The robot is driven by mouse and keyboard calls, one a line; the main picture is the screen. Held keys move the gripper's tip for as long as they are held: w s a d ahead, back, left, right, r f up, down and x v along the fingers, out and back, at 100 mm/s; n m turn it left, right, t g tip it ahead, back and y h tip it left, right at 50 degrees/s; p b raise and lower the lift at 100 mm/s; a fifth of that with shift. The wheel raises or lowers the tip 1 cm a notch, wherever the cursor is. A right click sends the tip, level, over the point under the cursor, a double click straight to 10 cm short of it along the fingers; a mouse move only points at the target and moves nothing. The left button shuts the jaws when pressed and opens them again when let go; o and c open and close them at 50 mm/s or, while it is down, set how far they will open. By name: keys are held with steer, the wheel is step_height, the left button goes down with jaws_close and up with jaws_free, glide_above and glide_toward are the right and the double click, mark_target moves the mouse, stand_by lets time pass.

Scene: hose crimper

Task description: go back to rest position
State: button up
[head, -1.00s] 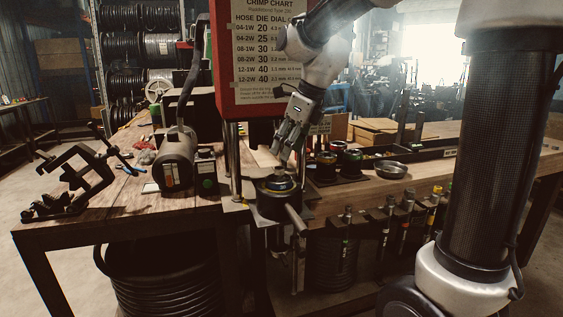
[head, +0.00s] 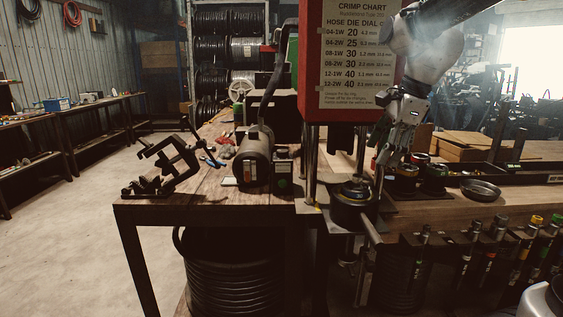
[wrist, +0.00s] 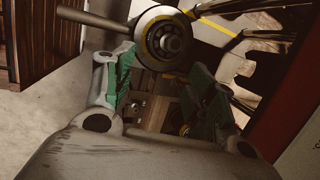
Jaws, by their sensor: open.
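My gripper (head: 389,161) hangs to the right of the red crimper (head: 311,62), pointing down beside its chart. In the head view it is just above and right of the round black die holder (head: 351,203) at the crimper's base. In the wrist view my gripper (wrist: 170,95) shows two green-padded fingers spread apart with nothing held between them. The round die holder (wrist: 167,40) with its ringed centre lies beyond the fingertips, apart from them, with a handle bar reaching left.
A wooden workbench (head: 240,210) carries a grey motor (head: 253,157) and a black clamp frame (head: 165,166). A metal bowl (head: 480,190) and several dies stand at right. Hose ends hang along the bench's front edge. Open floor (head: 70,240) lies at left.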

steer(key=s+d+f+n+h, duration=0.1)
steer(key=s+d+n, duration=0.2)
steer(key=s+n, duration=0.3)
steer(key=s+d+f+n+t, duration=0.1)
steer(key=s+d+n, duration=0.3)
steer(key=s, duration=0.4)
steer(key=s+d+f+n+h, duration=0.1)
steer(key=s+d+f+n, duration=0.2)
steer(key=s+n, duration=0.4)
steer(key=shift+s+d+f+n+t+h, duration=0.2)
steer(key=shift+s+d+n+t+h, duration=0.1)
steer(key=shift+s, duration=0.25)
